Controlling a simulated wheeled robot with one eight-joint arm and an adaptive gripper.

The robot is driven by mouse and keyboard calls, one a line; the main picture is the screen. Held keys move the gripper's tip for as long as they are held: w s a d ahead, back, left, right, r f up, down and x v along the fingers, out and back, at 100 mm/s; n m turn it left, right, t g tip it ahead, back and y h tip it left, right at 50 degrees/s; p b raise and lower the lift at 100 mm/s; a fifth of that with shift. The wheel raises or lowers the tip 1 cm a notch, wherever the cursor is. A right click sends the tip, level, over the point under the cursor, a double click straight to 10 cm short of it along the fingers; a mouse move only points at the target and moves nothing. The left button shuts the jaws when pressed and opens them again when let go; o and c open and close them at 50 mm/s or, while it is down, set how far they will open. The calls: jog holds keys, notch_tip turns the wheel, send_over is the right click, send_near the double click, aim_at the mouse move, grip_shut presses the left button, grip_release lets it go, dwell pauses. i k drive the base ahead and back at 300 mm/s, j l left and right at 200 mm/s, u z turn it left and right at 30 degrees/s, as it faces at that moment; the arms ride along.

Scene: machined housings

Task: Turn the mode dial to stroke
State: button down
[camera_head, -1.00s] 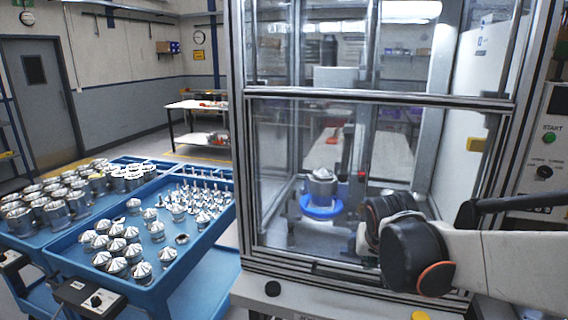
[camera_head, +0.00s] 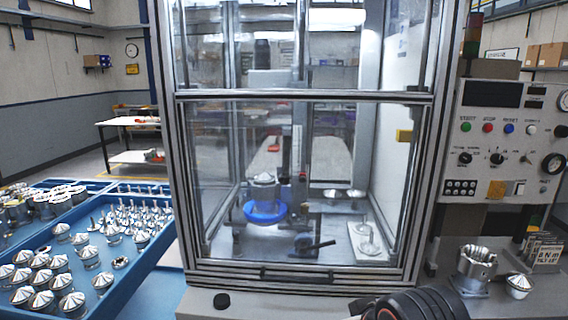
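The control panel (camera_head: 505,150) stands at the right of the glass enclosure. Two black rotary dials sit side by side on it below the row of coloured buttons: a left dial (camera_head: 465,158) and a right dial (camera_head: 497,158). Their printed labels are too small to read, so I cannot tell which is the mode dial or where either points. A dark rounded part of my arm (camera_head: 415,305) shows at the bottom edge, below and left of the panel. My gripper's fingers are not in view.
The glass enclosure (camera_head: 300,94) with its closed front fills the middle. A machined housing (camera_head: 476,265) and a small cone-topped part (camera_head: 518,286) stand on the bench below the panel. Blue trays (camera_head: 150,255) of metal parts are at the left.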

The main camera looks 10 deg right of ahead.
aim_at(464, 157)
jog(key=z, duration=1.6)
